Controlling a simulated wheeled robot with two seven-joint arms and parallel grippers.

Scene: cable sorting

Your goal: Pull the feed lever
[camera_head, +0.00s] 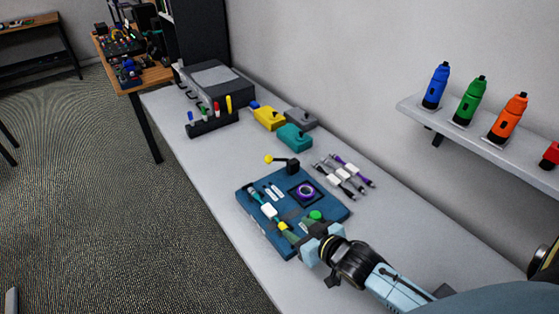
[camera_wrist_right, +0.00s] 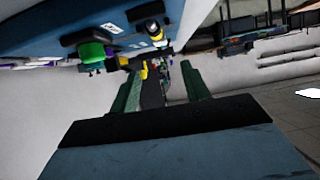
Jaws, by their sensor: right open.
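The feed lever (camera_head: 280,161) has a yellow ball knob and a black arm, and stands at the far edge of the blue board (camera_head: 262,231). My right gripper (camera_head: 297,233) is over the near end of the board, well apart from the lever. Its dark green fingers (camera_wrist_right: 160,92) are spread in the wrist view, with nothing clearly held between them. A green button (camera_head: 315,215) is close to the gripper and also shows in the wrist view (camera_wrist_right: 92,52). The gripper partly hides the near end of the board. My left gripper is not in view.
Several cables (camera_head: 345,175) lie right of the board. Yellow (camera_head: 269,117), teal (camera_head: 293,137) and grey (camera_head: 300,119) blocks stand behind it, near a pen holder (camera_head: 213,121). A wall shelf (camera_head: 470,130) holds several bottles. The bench left of the board is clear.

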